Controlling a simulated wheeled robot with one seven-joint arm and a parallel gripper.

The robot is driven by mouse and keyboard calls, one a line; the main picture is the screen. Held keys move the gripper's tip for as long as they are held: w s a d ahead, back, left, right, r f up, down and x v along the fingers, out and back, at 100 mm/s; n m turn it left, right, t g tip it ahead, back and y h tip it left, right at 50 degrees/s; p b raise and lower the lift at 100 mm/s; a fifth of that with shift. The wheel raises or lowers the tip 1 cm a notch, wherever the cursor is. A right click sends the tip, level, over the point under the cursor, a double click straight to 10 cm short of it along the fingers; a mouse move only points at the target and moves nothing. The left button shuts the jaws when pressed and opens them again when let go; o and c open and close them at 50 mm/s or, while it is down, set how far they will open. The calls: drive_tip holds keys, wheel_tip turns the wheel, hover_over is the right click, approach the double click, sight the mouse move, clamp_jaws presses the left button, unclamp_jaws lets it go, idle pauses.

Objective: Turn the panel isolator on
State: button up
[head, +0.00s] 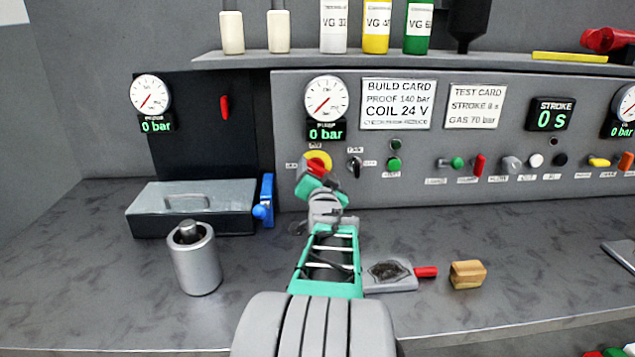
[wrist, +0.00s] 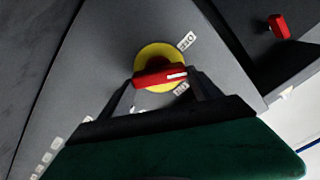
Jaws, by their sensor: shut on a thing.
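The panel isolator is a red handle on a yellow round plate, set low on the grey panel under the left panel gauge. In the head view, the yellow plate (head: 318,156) shows above my gripper (head: 322,178), which hides most of the handle. In the wrist view, the red handle (wrist: 160,76) lies nearly crosswise over the yellow plate (wrist: 158,52), with a white mark at its right end. My gripper (wrist: 165,82) is shut on the handle, one dark finger on each side.
A blue lever (head: 265,200) is on the left by a lidded tray (head: 190,222). A metal cylinder (head: 196,262) and a wooden block (head: 468,274) stand on the bench.

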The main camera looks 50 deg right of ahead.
drive_tip(key=m+b, duration=0.1)
drive_tip(key=m, duration=0.1)
drive_tip(key=m+b, duration=0.1)
drive_tip(key=m, duration=0.1)
drive_tip(key=m+b, duration=0.2)
drive_tip(key=shift+s+f, duration=0.1)
drive_tip(key=shift+f, duration=0.2)
drive_tip(key=m+b, duration=0.2)
drive_tip(key=m, duration=0.3)
drive_tip(key=shift+d, duration=0.1)
drive_tip(key=shift+m, duration=0.3)
drive_tip(key=o, duration=1.4)
drive_tip(key=shift+s, duration=0.1)
drive_tip(key=v, duration=0.7)
drive_tip(key=shift+s+a, duration=0.2)
drive_tip(key=shift+a, duration=0.1)
